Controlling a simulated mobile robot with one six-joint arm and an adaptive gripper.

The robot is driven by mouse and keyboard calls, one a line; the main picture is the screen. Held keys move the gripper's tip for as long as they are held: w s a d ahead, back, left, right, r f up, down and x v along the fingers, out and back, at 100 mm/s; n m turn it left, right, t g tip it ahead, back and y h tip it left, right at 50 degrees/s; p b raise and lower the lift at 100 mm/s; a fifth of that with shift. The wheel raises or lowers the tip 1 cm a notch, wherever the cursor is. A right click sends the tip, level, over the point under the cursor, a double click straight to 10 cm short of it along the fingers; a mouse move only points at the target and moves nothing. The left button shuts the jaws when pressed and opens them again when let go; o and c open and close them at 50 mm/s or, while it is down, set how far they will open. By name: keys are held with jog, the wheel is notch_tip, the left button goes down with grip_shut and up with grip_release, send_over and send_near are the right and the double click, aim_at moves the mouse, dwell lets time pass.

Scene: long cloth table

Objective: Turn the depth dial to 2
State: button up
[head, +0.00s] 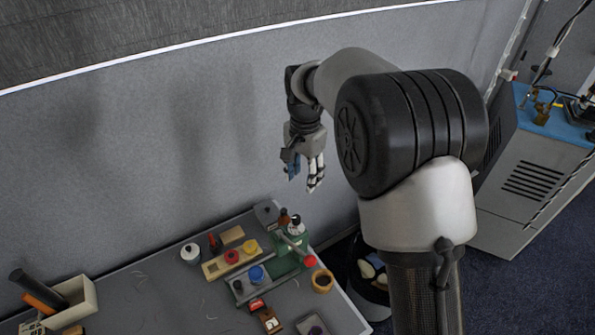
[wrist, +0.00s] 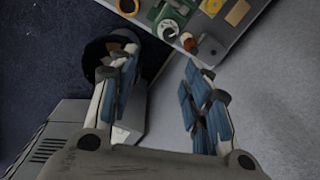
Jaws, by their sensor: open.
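My gripper (head: 303,182) hangs high above and behind the table's back right part, fingers pointing down, open and empty. A green machine (head: 287,262) with a lever ending in a red knob (head: 310,261) stands at the table's right. Beside it is a tan block with a red knob (head: 232,256) and a yellow knob (head: 250,246), and a grey block with a blue knob (head: 256,273). I cannot tell which is the depth dial; no numbers are readable.
The grey table (head: 185,305) also carries a white-topped jar (head: 190,253), a wooden ring cup (head: 322,281) and a cream bin (head: 75,300). A dark bin (head: 368,275) stands on the floor off its right edge. A grey wall is behind.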

aim_at(296, 217)
jog(key=shift+m, duration=0.4)
jog(key=f, duration=0.6)
jog(key=w+a+f, duration=0.1)
jog(key=f, duration=0.6)
jog(key=a+f, duration=0.1)
jog(key=f, duration=0.5)
jog(key=shift+w+f, duration=0.35)
jog(key=shift+w, duration=0.05)
jog(key=shift+c, duration=0.5)
grip_shut()
